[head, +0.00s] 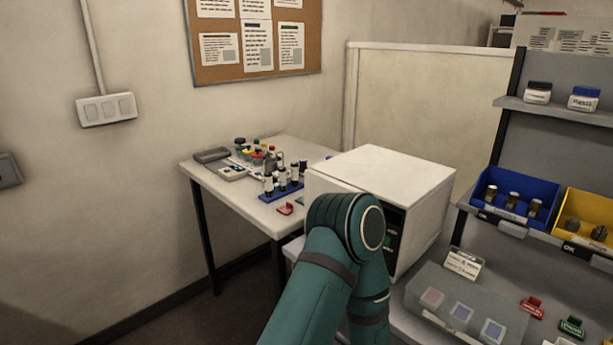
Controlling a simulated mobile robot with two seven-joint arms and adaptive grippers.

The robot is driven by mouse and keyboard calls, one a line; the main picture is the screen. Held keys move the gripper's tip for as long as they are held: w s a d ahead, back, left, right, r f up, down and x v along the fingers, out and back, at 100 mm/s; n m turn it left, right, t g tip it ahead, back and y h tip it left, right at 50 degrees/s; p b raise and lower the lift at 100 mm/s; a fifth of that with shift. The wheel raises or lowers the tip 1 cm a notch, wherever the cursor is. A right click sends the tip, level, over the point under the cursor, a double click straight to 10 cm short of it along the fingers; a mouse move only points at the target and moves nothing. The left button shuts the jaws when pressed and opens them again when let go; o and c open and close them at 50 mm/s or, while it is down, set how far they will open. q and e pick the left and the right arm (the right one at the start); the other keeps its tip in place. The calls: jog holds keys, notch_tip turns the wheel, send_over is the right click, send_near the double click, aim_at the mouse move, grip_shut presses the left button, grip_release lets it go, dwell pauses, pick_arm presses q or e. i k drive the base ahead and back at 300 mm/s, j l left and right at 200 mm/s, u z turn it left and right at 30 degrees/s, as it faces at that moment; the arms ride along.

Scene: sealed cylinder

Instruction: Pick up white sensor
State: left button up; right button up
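I cannot make out for certain which thing is the white sensor. A small white-topped device (232,173) lies flat on the white table (262,208) at the back, left of a blue rack (282,192) holding several dark-and-white vials. At the lower right, a grey tray (425,287) holds several small square pieces, one with a pale reddish face (433,297) and others with pale bluish faces (462,312). One teal arm of mine bends up in front of the white box-shaped machine. Neither gripper shows; the bent arm hides part of the machine's front.
The white box-shaped machine (385,175) stands between the back table and the right bench. Blue (515,213) and yellow (588,238) bins sit on a shelf, with jars (583,98) above. Red (531,307) and green (572,327) tags lie near the tray. Floor at left is clear.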

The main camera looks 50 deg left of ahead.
aim_at(282, 170)
jog(key=j+z, duration=0.3)
jog(key=j, duration=0.15)
jog(key=k+j+z, duration=0.1)
jog(key=j+z, duration=0.15)
jog(key=j, duration=0.2)
jog(key=k+j+z, duration=0.15)
jog(key=j, duration=0.3)
jog(key=j+z, duration=0.2)
jog(key=j, duration=0.3)
jog(key=k+j, duration=0.15)
jog(key=j, duration=0.2)
jog(key=k+j, duration=0.1)
jog(key=j, duration=0.3)
jog(key=k+j, duration=0.15)
jog(key=j, duration=0.2)
jog(key=k+j+z, duration=0.1)
jog(key=j, duration=0.3)
jog(key=k+j, duration=0.15)
jog(key=j, duration=0.2)
